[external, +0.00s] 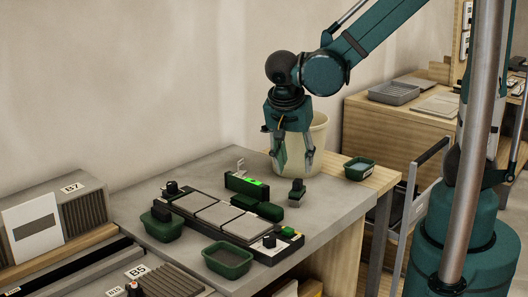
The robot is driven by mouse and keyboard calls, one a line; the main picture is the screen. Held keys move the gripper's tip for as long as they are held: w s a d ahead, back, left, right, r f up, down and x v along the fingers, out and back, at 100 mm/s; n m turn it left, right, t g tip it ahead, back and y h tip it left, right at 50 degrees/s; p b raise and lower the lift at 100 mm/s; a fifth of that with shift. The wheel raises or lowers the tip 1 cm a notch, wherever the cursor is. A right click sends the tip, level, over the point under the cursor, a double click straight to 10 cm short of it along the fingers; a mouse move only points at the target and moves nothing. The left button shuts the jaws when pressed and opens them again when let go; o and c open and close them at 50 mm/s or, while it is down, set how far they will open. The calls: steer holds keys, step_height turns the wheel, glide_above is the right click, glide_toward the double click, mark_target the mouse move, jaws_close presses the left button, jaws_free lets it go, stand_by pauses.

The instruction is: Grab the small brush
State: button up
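My gripper (295,168) points down above the grey table, with its two fingers apart and nothing visible between them. A small upright piece with a dark top and a grey lower part (297,192) stands on the table just below the fingertips. It looks like the small brush, but it is too small to be sure. The gripper appears to be above it and not touching it.
A cream bucket (318,140) stands close behind my gripper. A green level (246,187), a dark green block (270,211) and a tile board (214,214) are to the left. Green tubs (228,259) (360,168) stand near the edges. Bare table lies right of the small piece.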

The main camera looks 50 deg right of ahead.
mark_target(297, 181)
steer(key=shift+a+f, duration=0.15)
steer(key=shift+f, duration=0.1)
steer(key=shift+f, duration=0.1)
steer(key=shift+b+x, duration=0.3)
steer(key=shift+x, duration=0.9)
steer(key=shift+s+b+x, duration=0.2)
steer(key=shift+b+x, duration=0.45)
steer(key=shift+x, duration=1.95)
steer(key=shift+c, duration=0.3)
steer(key=c, duration=1.1)
